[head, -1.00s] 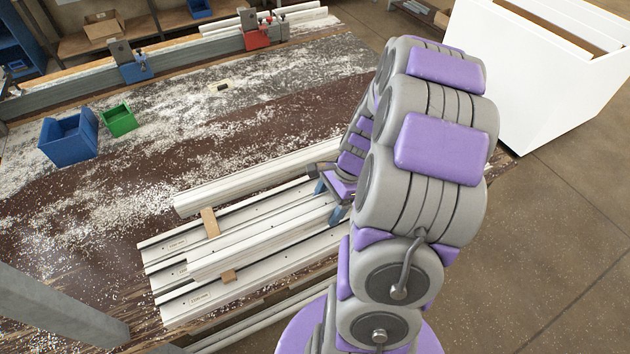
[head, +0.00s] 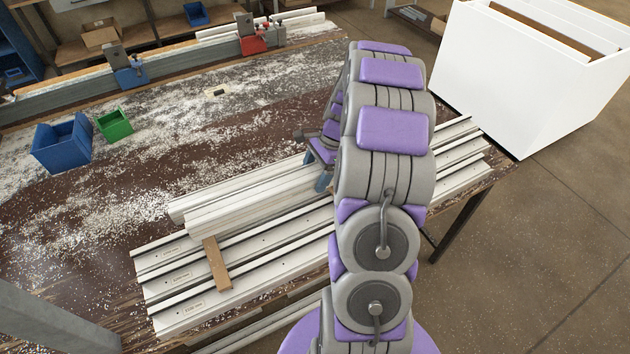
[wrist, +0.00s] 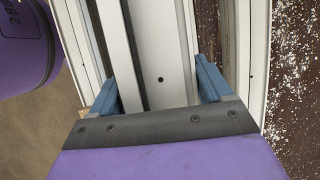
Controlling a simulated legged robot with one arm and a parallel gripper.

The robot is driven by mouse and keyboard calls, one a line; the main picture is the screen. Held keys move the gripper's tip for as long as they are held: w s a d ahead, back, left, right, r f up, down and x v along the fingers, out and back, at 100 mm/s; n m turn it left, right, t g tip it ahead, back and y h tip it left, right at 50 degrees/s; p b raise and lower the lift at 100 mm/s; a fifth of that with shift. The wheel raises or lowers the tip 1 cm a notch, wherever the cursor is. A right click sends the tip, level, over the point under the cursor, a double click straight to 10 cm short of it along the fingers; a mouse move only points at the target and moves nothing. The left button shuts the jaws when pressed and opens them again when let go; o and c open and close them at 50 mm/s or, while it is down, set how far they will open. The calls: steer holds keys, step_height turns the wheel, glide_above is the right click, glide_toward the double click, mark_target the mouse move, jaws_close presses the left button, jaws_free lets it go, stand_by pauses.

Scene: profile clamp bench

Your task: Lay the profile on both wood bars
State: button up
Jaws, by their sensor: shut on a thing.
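The held profile (head: 240,207) is a long white bar with its left end left of my arm in the head view. My gripper (wrist: 157,85) is shut across it, a blue finger on each side; the profile (wrist: 160,50) runs between them in the wrist view. One wood bar (head: 216,264) lies across the labelled white profiles on the bench. The held profile lies at the far end of this bar; I cannot tell whether it touches it. The other wood bar is not clearly visible; my arm covers much of the stack.
Another white profile (head: 180,206) lies just behind the held one. Labelled profiles (head: 185,301) lie in front. A blue bin (head: 62,146) and a green bin (head: 114,125) stand on the chip-strewn bench at left. A large white box (head: 530,80) stands at right.

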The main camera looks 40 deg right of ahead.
step_height(320, 180, down, 4)
steer(key=shift+w+a+r+b, duration=0.15)
steer(key=shift+r+b, duration=0.1)
steer(key=shift+b, duration=0.45)
steer(key=o, duration=1.7)
steer(key=shift+r, duration=0.15)
